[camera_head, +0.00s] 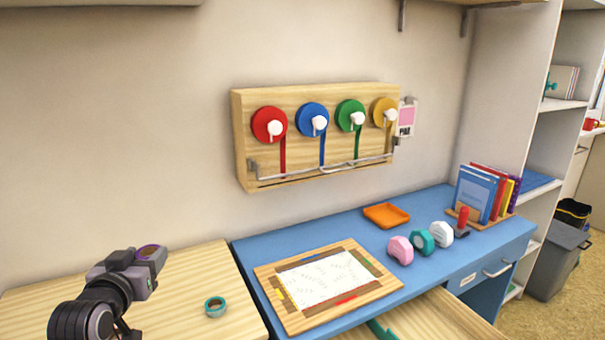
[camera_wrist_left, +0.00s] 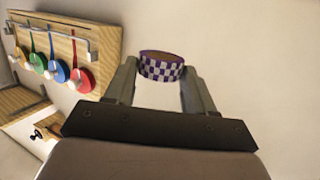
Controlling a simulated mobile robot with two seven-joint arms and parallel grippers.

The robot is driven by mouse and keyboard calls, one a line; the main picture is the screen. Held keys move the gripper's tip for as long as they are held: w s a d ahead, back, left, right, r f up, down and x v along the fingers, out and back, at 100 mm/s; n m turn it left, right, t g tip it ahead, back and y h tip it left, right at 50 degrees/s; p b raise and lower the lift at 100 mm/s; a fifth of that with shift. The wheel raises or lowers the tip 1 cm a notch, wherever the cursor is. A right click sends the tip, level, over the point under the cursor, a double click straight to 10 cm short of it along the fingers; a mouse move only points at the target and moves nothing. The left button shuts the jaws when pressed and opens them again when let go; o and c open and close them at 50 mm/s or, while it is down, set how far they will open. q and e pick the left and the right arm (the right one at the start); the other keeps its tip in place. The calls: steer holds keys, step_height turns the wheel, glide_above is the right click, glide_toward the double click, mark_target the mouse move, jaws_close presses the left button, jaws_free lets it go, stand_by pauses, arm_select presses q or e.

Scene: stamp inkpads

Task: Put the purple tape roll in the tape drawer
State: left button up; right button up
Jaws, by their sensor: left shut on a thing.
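The purple tape roll (camera_wrist_left: 162,70), with a purple and white checked outer side, is between the fingertips of my left gripper (camera_head: 150,254). In the left wrist view my left gripper (camera_wrist_left: 163,80) is shut on it. The roll is partly visible in the head view, raised above the pale wooden table at the left. An open wooden drawer (camera_head: 440,322) shows at the bottom of the head view, in front of the blue desk; its front is cut off. I cannot read any label on it. My right gripper is out of view.
A teal tape roll (camera_head: 215,307) lies on the wooden table (camera_head: 190,270). A framed board (camera_head: 330,283), orange tray (camera_head: 386,215) and several dispensers and stamps stand on the blue desk (camera_head: 290,240). A teal object (camera_head: 381,330) shows at the drawer's left. A wall rack (camera_head: 318,135) holds coloured reels.

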arm_select(q)
steer(key=s+d+f+m+h, duration=0.1)
steer(key=s+d+f, duration=0.2)
steer(key=s+d, duration=0.3)
steer(key=s+d+f+h, duration=0.1)
steer(key=s+d+f, duration=0.2)
steer(key=s+d, duration=0.3)
steer(key=shift+s+d+m, duration=0.25)
steer(key=shift+s+m, duration=0.15)
steer(key=shift+s, duration=0.2)
steer(key=w+a+r+n+y, duration=0.1)
steer(key=w+a+r, duration=0.2)
steer(key=w+a, duration=0.3)
steer(key=w+a+r+y, duration=0.1)
steer(key=w+a+r, duration=0.2)
steer(key=w+a, duration=0.4)
steer(key=shift+w+a+r+n, duration=0.15)
steer(key=shift+w+r+n, duration=0.2)
steer(key=shift+w+n, duration=0.1)
steer(key=shift+f, duration=0.1)
